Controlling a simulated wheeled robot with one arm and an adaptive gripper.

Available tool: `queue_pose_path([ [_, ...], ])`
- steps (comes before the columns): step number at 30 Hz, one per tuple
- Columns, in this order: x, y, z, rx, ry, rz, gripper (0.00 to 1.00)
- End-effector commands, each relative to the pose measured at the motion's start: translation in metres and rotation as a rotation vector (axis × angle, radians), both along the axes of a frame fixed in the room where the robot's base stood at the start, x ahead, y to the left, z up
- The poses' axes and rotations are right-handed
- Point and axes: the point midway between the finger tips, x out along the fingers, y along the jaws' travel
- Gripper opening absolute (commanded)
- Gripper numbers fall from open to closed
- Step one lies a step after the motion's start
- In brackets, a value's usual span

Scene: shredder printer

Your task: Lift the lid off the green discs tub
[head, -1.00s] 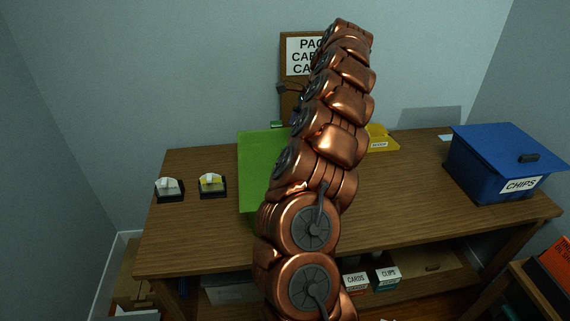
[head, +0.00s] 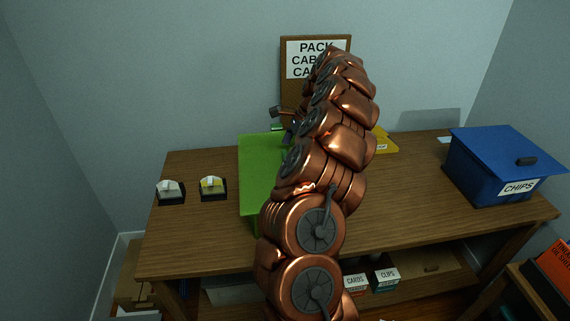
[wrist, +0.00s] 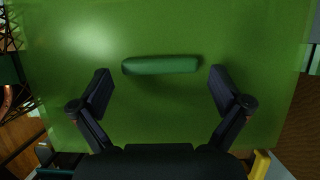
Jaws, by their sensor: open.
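The green tub's lid (head: 259,160) shows in the head view near the middle of the table, partly hidden by my copper-coloured arm. In the wrist view the flat green lid (wrist: 160,30) fills most of the picture. A dark green bar handle (wrist: 161,65) stands on it. My gripper (wrist: 162,80) is open and empty, with one dark finger on each side of the handle, apart from its ends. The height of the fingertips above the lid is hard to tell. In the head view my gripper is mostly hidden behind the arm.
A blue box labelled CHIPS (head: 500,170) stands at the table's right. Two small holders (head: 171,192) sit at the left. A yellow tray (head: 385,142) and a sign board (head: 300,90) are at the back. The wooden table (head: 195,235) is clear at front left.

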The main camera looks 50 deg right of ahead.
Motion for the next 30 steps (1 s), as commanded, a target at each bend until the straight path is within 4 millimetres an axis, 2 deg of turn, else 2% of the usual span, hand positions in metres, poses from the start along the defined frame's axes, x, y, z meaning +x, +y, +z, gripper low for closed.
queue_pose_path([
  [5, 0.003, 0.006, -0.014, 0.002, 0.001, 0.002, 1.0],
  [12, 0.004, 0.005, -0.016, 0.0, 0.0, 0.0, 0.99],
  [25, 0.004, 0.005, -0.016, 0.0, 0.0, 0.0, 0.54],
  [30, 0.004, 0.005, -0.015, -0.001, -0.001, 0.0, 0.53],
])
